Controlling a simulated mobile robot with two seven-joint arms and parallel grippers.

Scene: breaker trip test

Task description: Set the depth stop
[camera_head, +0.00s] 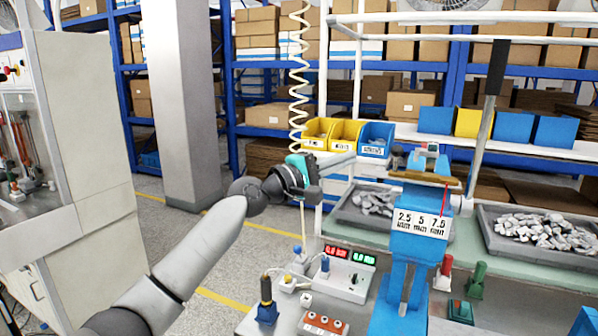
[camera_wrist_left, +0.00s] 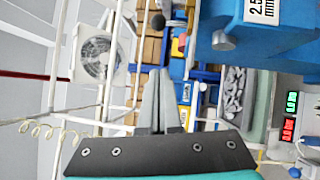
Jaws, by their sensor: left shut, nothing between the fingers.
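A blue press (camera_head: 398,275) stands on the bench. Its white scale plate (camera_head: 420,222) reads 2.5, 5 and 7.5. A thin red mark lies near the plate's upper right. A long lever with a black grip (camera_head: 497,66) rises at the press's right. My left gripper (camera_head: 347,157) is shut and empty, left of the press head and apart from it. In the left wrist view its grey fingers (camera_wrist_left: 160,72) lie together. There the blue press (camera_wrist_left: 285,42) shows at upper right with a round grey knob (camera_wrist_left: 223,40) and part of the plate. My right gripper is out of view.
A meter box with red and green displays (camera_head: 350,256) stands left of the press. Yellow and blue bins (camera_head: 344,132) sit behind it. Trays of grey parts (camera_head: 545,232) flank the press. A coiled cord (camera_head: 298,75) hangs near my left gripper.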

